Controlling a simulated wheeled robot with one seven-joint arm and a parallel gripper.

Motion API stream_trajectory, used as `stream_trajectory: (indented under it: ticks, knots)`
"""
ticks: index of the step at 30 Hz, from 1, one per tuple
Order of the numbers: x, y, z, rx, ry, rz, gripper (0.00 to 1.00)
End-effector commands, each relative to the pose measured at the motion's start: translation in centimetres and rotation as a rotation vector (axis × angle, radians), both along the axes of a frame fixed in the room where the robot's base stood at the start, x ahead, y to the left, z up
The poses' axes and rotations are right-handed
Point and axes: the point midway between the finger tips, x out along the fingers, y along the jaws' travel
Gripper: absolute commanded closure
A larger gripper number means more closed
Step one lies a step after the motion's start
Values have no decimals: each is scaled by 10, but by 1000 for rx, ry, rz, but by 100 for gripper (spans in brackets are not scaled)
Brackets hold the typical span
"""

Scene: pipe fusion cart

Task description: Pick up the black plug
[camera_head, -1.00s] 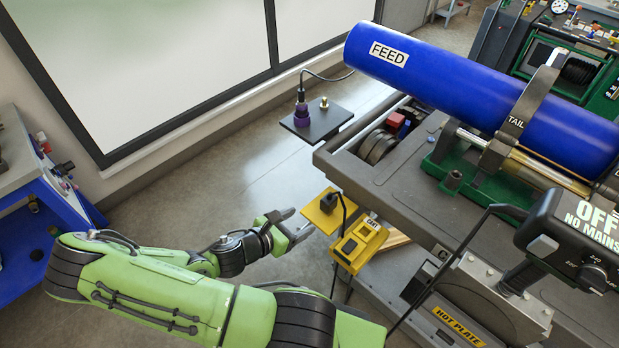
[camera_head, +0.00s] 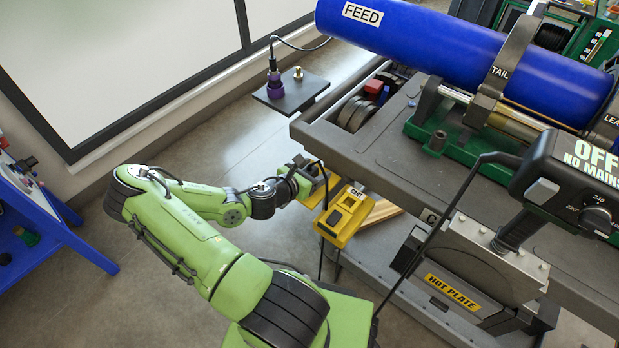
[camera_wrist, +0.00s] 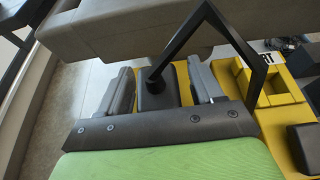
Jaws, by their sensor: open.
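The black plug (camera_wrist: 155,90) shows in the wrist view on a yellow plate (camera_wrist: 182,80), with a black cable rising from its top. My gripper (camera_wrist: 161,85) is open, with one grey finger on each side of the plug. In the head view my gripper (camera_head: 314,172) is over the yellow plate beside the cart and hides the plug. I cannot tell whether a finger touches it.
A yellow box (camera_head: 344,214) stands right beside the plate. The grey cart (camera_head: 325,135) lies just beyond. A dark plate (camera_head: 290,93) with a purple connector (camera_head: 275,86) is further back. The black cable arches over my gripper. Open floor (camera_head: 190,140) lies to the left.

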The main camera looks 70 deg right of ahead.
Motion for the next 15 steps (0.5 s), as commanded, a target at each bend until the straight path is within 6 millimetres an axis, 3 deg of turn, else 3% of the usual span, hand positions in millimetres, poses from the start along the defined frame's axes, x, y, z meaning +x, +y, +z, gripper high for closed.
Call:
stream_trajectory:
  ticks: [6, 15]
  knots:
    - [0, -1, 0, 0, 0, 0, 36]
    - [0, -1, 0, 1, 0, 0, 82]
